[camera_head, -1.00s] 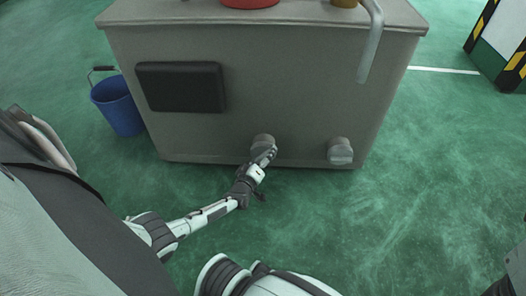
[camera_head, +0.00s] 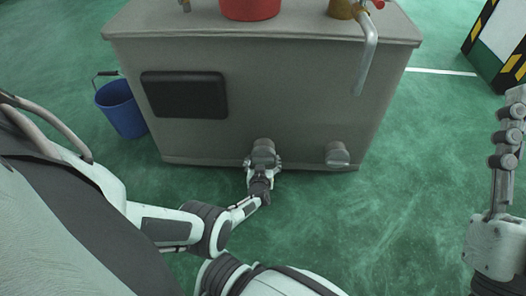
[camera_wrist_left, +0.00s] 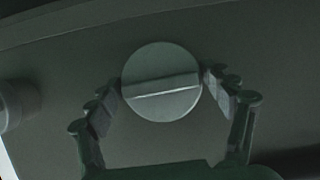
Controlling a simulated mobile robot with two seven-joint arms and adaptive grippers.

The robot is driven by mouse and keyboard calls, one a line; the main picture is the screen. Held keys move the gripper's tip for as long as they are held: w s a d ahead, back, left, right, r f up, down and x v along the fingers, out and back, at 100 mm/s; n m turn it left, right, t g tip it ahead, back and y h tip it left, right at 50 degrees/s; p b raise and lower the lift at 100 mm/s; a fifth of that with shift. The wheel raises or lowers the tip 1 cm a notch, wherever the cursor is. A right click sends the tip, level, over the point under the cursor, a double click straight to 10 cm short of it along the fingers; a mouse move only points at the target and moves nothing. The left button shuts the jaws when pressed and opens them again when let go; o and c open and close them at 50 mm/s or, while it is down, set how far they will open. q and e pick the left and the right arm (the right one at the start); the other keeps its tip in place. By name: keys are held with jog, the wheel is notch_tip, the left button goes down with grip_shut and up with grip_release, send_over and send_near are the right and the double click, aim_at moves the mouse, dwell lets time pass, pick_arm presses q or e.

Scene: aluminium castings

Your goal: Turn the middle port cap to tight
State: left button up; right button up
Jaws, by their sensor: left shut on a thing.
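The port cap (camera_head: 263,147) is a round grey knob low on the front of the grey casting. In the left wrist view the cap (camera_wrist_left: 161,103) has a straight raised bar across its face, nearly level and slightly higher at the right. My left gripper (camera_head: 262,162) is shut on this cap, with one finger at each side of its rim in the left wrist view (camera_wrist_left: 162,92). My right gripper (camera_head: 509,135) stands upright at the right edge of the head view, away from the casting; its finger opening is unclear.
A second grey cap (camera_head: 337,154) sits to the right on the same casting (camera_head: 290,95). A black panel (camera_head: 185,94) is at the upper left. A bent pipe (camera_head: 367,60) hangs over the front. A blue bucket (camera_head: 121,107) stands at the left. Green floor lies clear in front.

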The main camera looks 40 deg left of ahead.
pick_arm(q)
jog(key=shift+m+y, duration=0.3)
dwell(0.4)
jog(key=o, duration=0.9)
